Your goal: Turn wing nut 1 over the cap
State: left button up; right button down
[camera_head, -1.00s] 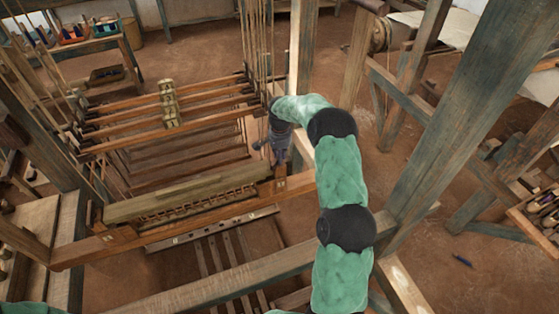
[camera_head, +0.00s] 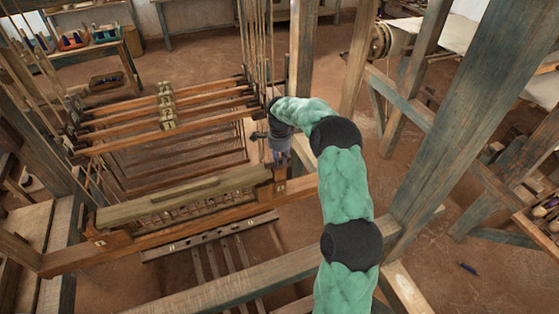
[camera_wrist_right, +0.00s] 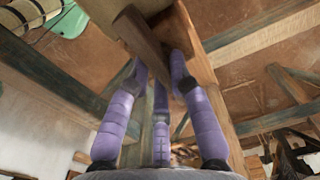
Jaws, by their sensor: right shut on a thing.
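The cap (camera_head: 185,196) is a long greenish-brown wooden bar lying along the top of the loom's batten in the head view. My right gripper (camera_head: 280,160) points down at the cap's right end, by an upright wooden block. In the right wrist view, my purple fingers (camera_wrist_right: 160,75) are closed around a dark brown wooden piece (camera_wrist_right: 143,38), which looks like wing nut 1. The fingers hide part of it, and its angle to the cap is hard to tell. My left gripper is out of view.
The lower batten beam (camera_head: 130,246) runs under the cap. A thick loom post (camera_head: 470,90) is right of my right arm.

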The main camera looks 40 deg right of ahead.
aim_at(280, 160)
dwell(0.5)
jog(key=c, duration=1.1)
grip_release()
notch_tip(280, 160, up, 12)
